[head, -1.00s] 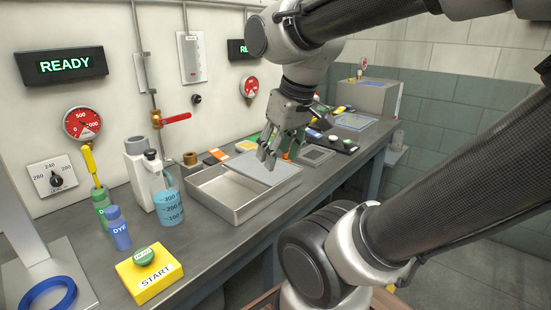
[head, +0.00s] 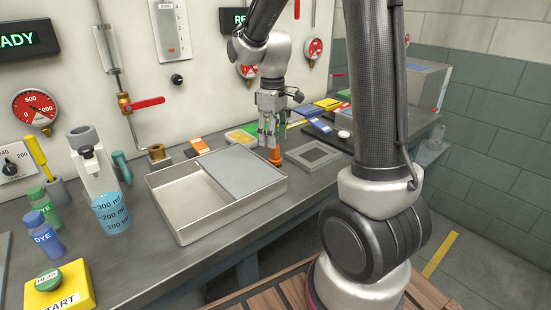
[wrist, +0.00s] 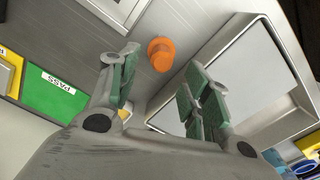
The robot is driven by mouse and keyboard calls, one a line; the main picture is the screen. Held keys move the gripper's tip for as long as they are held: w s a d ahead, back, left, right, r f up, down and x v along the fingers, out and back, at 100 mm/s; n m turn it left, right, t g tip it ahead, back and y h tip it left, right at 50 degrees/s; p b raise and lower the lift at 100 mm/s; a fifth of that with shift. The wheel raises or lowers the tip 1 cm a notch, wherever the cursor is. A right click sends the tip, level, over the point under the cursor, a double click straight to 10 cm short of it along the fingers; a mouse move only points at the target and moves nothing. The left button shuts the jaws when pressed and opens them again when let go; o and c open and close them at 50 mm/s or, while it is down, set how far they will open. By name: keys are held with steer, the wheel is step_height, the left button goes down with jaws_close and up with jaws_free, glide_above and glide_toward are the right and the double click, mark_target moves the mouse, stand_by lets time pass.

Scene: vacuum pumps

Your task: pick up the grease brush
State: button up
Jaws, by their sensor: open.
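No thing is plainly recognisable as the grease brush. A yellow-handled tool (head: 36,151) stands tilted in a grey cup (head: 57,189) at the far left; its lower end is hidden, so I cannot tell if it is a brush. My gripper (head: 268,141) points down, open and empty, over the bench beside the metal tray. A small orange flanged piece (head: 275,157) stands just below its fingertips; in the wrist view the orange piece (wrist: 160,55) shows beyond the gap between the open fingers (wrist: 160,90), apparently apart from them.
The metal tray (head: 182,238) with a grey plate (head: 243,172) over part of it lies left of my gripper. A grey framed pad (head: 314,155) lies to the right. A blue-liquid beaker (head: 110,214), dye bottles and the yellow START box (head: 72,285) stand at left. Bare bench lies in front.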

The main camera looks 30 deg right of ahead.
steer(key=f, duration=0.4)
steer(key=shift+s+d+f, duration=0.25)
jaws_close()
step_height(320, 180, up, 10)
steer(key=shift+r, duration=0.1)
stand_by(0.3)
